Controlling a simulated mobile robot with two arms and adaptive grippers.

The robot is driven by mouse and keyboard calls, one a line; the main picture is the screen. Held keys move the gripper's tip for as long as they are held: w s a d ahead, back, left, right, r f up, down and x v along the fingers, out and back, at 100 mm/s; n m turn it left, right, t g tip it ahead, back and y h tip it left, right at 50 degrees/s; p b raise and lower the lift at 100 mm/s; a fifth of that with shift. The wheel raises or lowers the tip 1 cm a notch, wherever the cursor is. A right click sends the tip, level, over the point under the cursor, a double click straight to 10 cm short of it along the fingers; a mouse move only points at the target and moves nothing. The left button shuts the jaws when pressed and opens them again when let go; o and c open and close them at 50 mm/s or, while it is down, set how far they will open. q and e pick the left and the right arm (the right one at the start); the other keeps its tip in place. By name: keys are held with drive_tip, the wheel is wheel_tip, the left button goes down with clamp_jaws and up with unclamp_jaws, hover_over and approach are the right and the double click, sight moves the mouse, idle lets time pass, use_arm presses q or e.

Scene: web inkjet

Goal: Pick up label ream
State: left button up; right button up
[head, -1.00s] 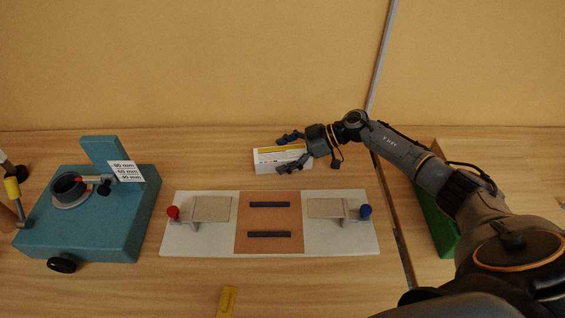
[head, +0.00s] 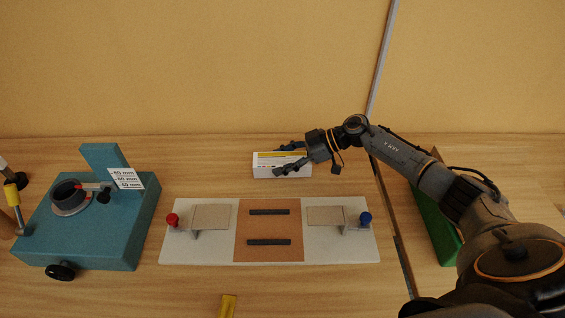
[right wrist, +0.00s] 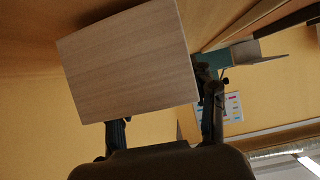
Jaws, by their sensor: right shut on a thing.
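The label ream (head: 264,171) is a white box with a yellow strip on top, near the back of the bench in the head view. My right gripper (head: 284,158) reaches it from the right and is shut on it, one finger at the far side and one at the near side. The ream appears to rest on the bench. In the right wrist view a block with a pale, wood-like face (right wrist: 130,62) sits between the fingers (right wrist: 165,118). Parts of the ream's top are hidden by the fingers. My left gripper is out of view.
A pale board (head: 190,248) with a brown middle, red knob (head: 172,219) and blue knob (head: 365,218) lies in front of the ream. A teal device (head: 120,235) stands left. A green container (head: 436,222) is partly behind my right arm.

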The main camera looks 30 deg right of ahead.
drive_tip(key=s+d+r+b, duration=0.1)
drive_tip(key=s+d+r, duration=0.1)
drive_tip(key=s+r, duration=0.4)
drive_tip(key=s+d+r+b, duration=0.1)
drive_tip(key=s+d+r, duration=0.1)
drive_tip(key=s+r, duration=0.4)
drive_tip(key=shift+s+d+b, duration=0.3)
drive_tip(key=shift+s, duration=0.3)
